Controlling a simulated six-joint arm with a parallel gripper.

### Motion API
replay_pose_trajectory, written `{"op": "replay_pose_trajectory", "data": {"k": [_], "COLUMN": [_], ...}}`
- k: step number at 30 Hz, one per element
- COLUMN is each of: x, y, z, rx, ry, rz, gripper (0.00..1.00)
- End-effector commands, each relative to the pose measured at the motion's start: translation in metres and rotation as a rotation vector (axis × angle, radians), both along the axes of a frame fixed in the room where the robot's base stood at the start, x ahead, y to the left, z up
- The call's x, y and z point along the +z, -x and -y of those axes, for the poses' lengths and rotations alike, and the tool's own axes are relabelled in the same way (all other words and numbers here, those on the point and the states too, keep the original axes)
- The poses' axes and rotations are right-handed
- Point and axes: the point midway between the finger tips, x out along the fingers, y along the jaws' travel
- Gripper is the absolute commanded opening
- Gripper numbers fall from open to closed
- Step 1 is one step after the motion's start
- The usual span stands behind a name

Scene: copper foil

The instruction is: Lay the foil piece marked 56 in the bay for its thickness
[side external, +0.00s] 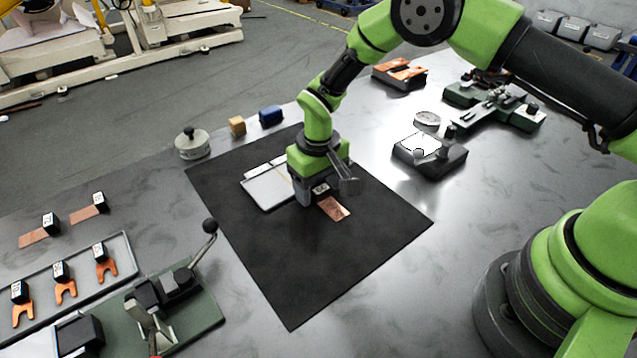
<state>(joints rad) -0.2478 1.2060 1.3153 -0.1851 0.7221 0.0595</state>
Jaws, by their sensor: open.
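A flat copper foil piece (334,208) lies on the black mat (300,270), with a small black-and-white marked block (320,188) at its near-arm end. I cannot read its marking. My gripper (322,192) is open, pointing down low over the mat at that block. The fingers partly hide the block, and I cannot tell whether they touch it. Two more foil pieces (34,237) (84,213) lie on the table at the left, each with a marked block at one end; their numbers are too small to read. No bay is clearly identifiable.
A pale flat plate (268,190) lies on the mat just left of my gripper. A long tray (127,262) holds several copper forks beside a green lever press (205,310). A dial gauge (427,120) stands right. A dark block (413,82) bearing copper strips stands behind. The mat's front is clear.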

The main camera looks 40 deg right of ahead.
Motion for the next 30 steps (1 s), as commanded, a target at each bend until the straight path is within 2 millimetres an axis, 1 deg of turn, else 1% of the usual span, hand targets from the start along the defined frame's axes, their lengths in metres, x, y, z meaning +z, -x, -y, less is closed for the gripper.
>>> {"op": "replay_pose_trajectory", "data": {"k": [4,7,15,18,21,25,30], "x": [0.005,0.019,0.079,0.098,0.112,0.121,0.124], "y": [0.000,-0.001,-0.001,-0.001,-0.001,0.000,0.000], "z": [0.000,0.000,0.000,0.000,0.000,0.000,0.000], "rx": [0.000,0.000,-0.001,0.000,-0.001,0.000,0.000], "ry": [0.000,-0.001,-0.002,-0.001,-0.001,0.000,0.000], "rz": [0.001,0.003,0.006,0.004,0.003,0.000,0.001], "gripper": [0.63,0.63,0.63,0.63,0.63,0.63,0.63]}}
